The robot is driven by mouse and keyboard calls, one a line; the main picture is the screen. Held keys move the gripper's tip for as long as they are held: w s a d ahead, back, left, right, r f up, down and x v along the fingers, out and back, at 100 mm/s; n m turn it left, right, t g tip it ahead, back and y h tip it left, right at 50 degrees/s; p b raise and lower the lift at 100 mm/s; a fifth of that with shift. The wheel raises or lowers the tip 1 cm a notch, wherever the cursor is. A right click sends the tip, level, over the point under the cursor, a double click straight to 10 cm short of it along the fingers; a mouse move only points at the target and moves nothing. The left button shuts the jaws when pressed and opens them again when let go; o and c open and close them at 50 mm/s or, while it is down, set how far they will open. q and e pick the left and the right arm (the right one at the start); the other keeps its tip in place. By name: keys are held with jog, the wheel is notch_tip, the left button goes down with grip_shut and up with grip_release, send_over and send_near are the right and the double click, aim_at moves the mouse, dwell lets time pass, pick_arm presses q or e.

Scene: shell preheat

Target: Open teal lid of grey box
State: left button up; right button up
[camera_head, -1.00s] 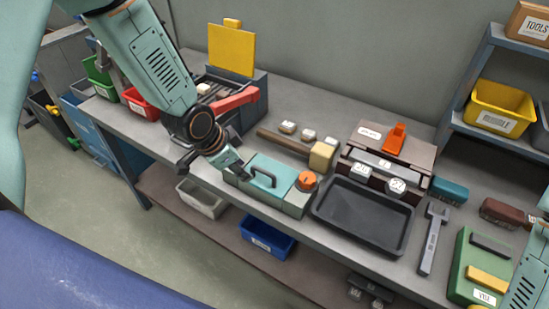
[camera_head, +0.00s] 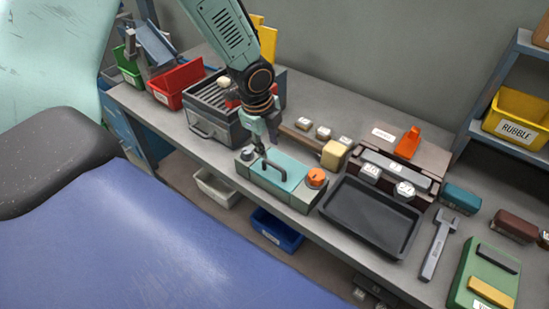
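The grey box (camera_head: 302,205) stands at the front edge of the workbench, with its teal lid (camera_head: 293,182) closed flat on top. A dark arched handle (camera_head: 272,168) rises from the left part of the lid. An orange knob (camera_head: 317,178) sits at the box's right end. My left gripper (camera_head: 262,146) points down just above and behind the handle, near the lid's left end. The fingers are small and partly overlapped, so their opening and any contact with the handle are unclear. My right gripper is out of view.
A black tray (camera_head: 372,214) lies right of the grey box. A wooden-handled mallet (camera_head: 334,154) lies behind it. A grey unit with a grille (camera_head: 212,120) stands at the left, beside a red bin (camera_head: 178,84).

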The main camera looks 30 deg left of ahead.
aim_at(271, 163)
pick_arm(q)
jog(key=f, duration=0.4)
jog(key=w+f, duration=0.1)
jog(key=f, duration=0.1)
jog(key=shift+a+f, duration=0.15)
jog(key=shift+a, duration=0.1)
jog(key=shift+w+d+f+b, duration=0.2)
jog(key=shift+d+f+b, duration=0.1)
jog(key=shift+f, duration=0.1)
jog(key=shift+w+a+f, duration=0.1)
jog(key=shift+a+f, duration=0.15)
jog(key=shift+a, duration=0.2)
jog(key=shift+d+r, duration=0.15)
jog(key=shift+d, duration=0.2)
jog(key=c, duration=0.5)
jog(key=shift+a, duration=0.1)
grip_shut()
